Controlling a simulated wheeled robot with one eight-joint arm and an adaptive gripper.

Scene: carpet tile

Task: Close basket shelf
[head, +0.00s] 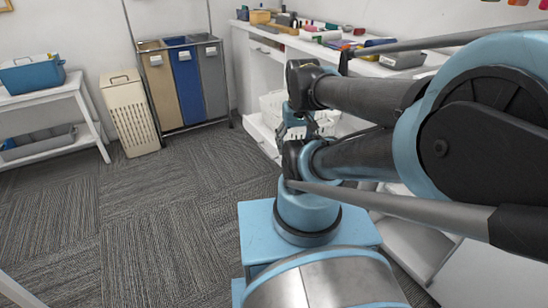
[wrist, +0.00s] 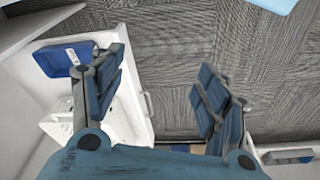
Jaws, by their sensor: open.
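The basket shelf shows in the head view as a low white pull-out shelf (head: 262,135) under the counter, sticking out from the cabinet. White baskets (head: 270,104) stand on it, partly hidden behind my arm. My gripper (head: 297,127) is in front of the baskets in the head view. A white front with a handle (wrist: 148,103) lies beside and below the left finger. I cannot tell whether the finger touches it.
A white counter (head: 350,68) with several small items runs along the right wall. Tall bins (head: 187,85), a cream hamper (head: 130,112) and a side table (head: 60,92) stand at the back left. The carpet (head: 130,220) at left is clear. A blue item (wrist: 62,58) shows at left in the wrist view.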

